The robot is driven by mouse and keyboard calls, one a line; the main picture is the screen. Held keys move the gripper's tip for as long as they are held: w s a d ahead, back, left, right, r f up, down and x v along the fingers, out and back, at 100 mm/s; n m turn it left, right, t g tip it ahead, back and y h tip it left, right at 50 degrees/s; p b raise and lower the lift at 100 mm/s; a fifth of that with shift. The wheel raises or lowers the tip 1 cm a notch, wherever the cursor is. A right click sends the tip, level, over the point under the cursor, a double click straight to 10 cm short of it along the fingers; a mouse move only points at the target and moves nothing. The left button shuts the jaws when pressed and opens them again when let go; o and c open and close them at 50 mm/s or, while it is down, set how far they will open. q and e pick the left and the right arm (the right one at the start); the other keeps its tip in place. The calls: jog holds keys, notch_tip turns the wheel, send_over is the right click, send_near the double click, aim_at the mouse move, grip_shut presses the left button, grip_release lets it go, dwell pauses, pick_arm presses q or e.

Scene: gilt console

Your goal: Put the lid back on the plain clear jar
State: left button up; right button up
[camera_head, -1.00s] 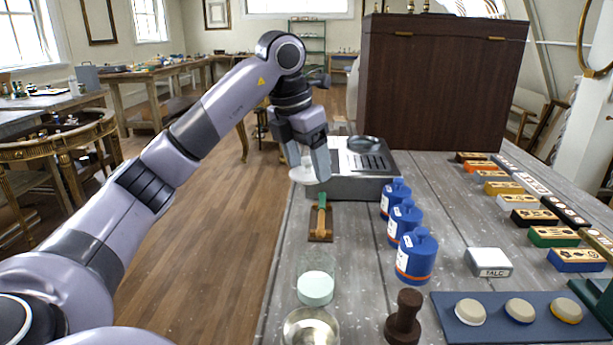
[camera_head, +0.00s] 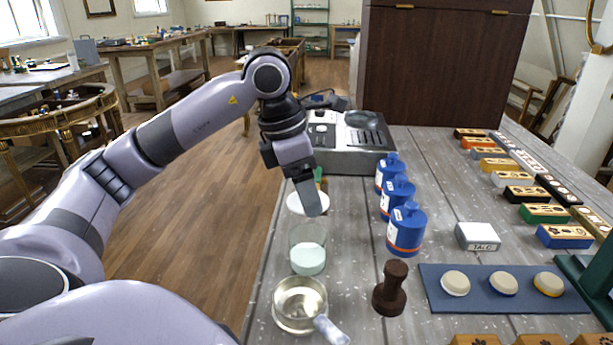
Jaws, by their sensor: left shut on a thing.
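The plain clear jar (camera_head: 308,258) stands on the grey table near its left edge, with pale mint-green contents in its lower part. Its top looks open. My left gripper (camera_head: 312,203) is shut on the white round lid (camera_head: 297,203). One finger covers the lid's right part. In the picture the lid is just above and beyond the jar's rim and looks apart from it; the exact height gap is hard to tell. My right gripper is not in view.
A metal pan (camera_head: 299,304) stands close in front of the jar, with a dark brown stamp (camera_head: 391,290) to its right. Several blue jars (camera_head: 406,230) stand right of the clear jar. A grey metal box (camera_head: 350,155) is behind. A green-handled tool (camera_head: 319,178) is mostly hidden.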

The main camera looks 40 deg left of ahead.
pick_arm(q)
notch_tip(320, 180, down, 4)
jog(key=b, duration=0.3)
jog(key=shift+f, duration=0.1)
jog(key=shift+f+b, duration=0.85)
jog(key=shift+b, duration=0.05)
jog(key=shift+f, duration=0.15)
dwell(0.8)
dwell(0.8)
jog(key=o, duration=1.1)
jog(key=shift+c, duration=0.2)
jog(key=shift+r+p, duration=3.2)
jog(key=shift+r, duration=0.35)
